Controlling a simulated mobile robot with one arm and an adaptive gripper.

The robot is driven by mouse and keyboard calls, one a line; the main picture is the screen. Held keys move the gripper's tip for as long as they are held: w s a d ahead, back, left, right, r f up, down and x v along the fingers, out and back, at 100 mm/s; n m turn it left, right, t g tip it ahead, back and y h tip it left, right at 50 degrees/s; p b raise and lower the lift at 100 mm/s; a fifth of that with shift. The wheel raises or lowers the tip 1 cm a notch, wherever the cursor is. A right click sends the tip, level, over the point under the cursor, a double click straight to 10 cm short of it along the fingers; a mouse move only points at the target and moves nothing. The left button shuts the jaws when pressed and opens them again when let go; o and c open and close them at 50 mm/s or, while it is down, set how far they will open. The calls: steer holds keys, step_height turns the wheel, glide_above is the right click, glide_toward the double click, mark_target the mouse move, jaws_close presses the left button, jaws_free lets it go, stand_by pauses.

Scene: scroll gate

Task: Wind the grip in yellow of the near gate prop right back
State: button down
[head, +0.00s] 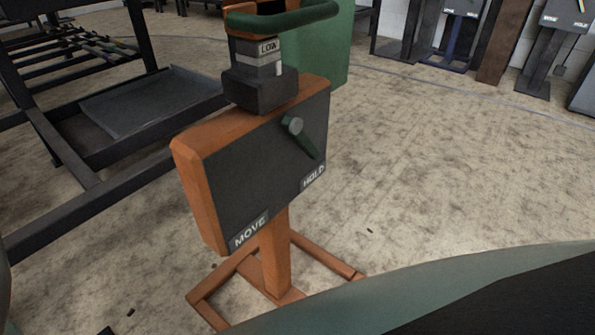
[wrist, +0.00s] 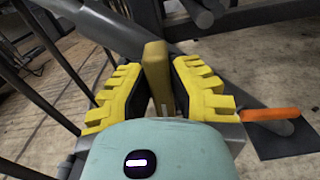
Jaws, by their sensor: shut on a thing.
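In the wrist view the yellow grip (wrist: 156,68) stands between the two yellow-padded fingers of my gripper (wrist: 160,88). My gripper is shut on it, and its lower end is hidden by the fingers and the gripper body. The head view shows neither the yellow grip nor my gripper's fingers. What the grip is mounted on cannot be made out clearly.
In the head view an orange stand (head: 187,160) has a MOVE/HOLD panel (head: 245,175), a green lever (head: 307,143) slanting toward HOLD and a green top handle (head: 285,20). The wrist view shows an orange bar (wrist: 268,114).

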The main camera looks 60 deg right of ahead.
steer(key=shift+d+m, duration=0.1)
steer(key=shift+m, duration=0.4)
steer(key=shift+w+d+m, duration=0.15)
steer(key=shift+m, duration=0.35)
steer(key=shift+f+m, duration=0.15)
steer(key=shift+m, duration=0.75)
steer(key=shift+d+f+m+b, duration=0.2)
steer(key=shift+m+b, duration=0.5)
steer(key=shift+m, duration=1.8)
steer(key=shift+d+f+m+b, duration=0.1)
steer(key=shift+f+m+b, duration=0.4)
steer(key=shift+m, duration=2)
steer(key=shift+d+f+m+b, duration=0.1)
steer(key=shift+m+b, duration=0.75)
steer(key=shift+m, duration=1.65)
